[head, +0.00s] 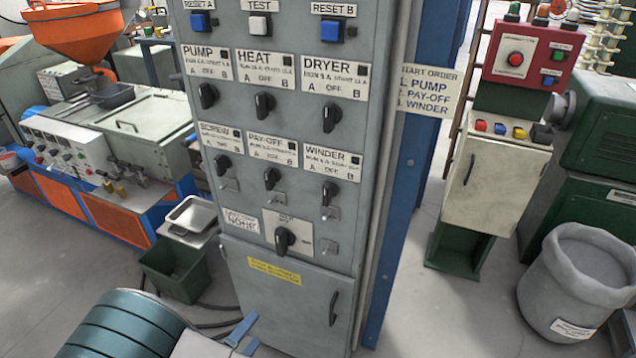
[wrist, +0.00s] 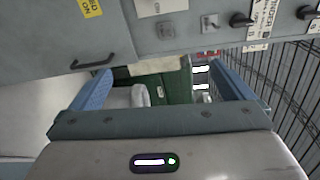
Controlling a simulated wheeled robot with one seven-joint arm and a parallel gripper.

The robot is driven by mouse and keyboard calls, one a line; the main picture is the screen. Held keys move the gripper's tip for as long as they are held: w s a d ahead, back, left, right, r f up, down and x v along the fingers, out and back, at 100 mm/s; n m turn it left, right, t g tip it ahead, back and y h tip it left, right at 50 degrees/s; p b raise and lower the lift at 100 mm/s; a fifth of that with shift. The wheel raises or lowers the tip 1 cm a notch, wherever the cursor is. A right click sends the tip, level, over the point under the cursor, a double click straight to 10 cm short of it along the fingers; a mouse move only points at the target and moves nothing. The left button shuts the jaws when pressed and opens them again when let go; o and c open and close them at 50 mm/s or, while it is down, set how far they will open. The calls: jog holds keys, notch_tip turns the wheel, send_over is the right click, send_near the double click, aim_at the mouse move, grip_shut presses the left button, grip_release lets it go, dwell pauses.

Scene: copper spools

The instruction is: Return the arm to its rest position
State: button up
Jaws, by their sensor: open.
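My gripper (head: 246,334) shows at the bottom of the head view, low in front of the grey control cabinet (head: 295,315). Its two blue fingers are apart with nothing between them. In the wrist view my gripper (wrist: 165,82) also shows spread and empty. The cabinet door with its dark handle (wrist: 92,62) lies at the upper left there, and rotary knobs at the upper right. My gripper looks clear of the knobs and handle; the exact gap to the cabinet is hard to tell. My teal and pale arm links fill the lower left of the head view.
A green bin (head: 172,272) and a metal tray (head: 192,216) stand left of the cabinet. A blue post (head: 400,190) rises at its right. A cream switch box (head: 490,180) and a grey waste bin (head: 575,285) stand farther right. Floor between them is bare.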

jog(key=w+d+r+m+g+h, duration=0.1)
jog(key=w+d+r+m+g, duration=0.1)
jog(key=d+r+m+g, duration=0.65)
jog(key=w+d+r+m+g+h, duration=0.1)
jog(key=d+r+m+g, duration=0.3)
jog(key=d+m, duration=0.75)
jog(key=s+d+r+m+y, duration=0.2)
jog(key=d+r+m+y, duration=0.2)
jog(key=m, duration=0.9)
jog(key=s+d+r+m+y, duration=0.3)
jog(key=d+r+m+y, duration=0.2)
jog(key=m, duration=0.9)
jog(key=shift+s+d+r+t+y, duration=0.25)
jog(key=shift+s+r+t+y, duration=0.15)
jog(key=shift+y, duration=0.3)
jog(key=shift+w, duration=0.1)
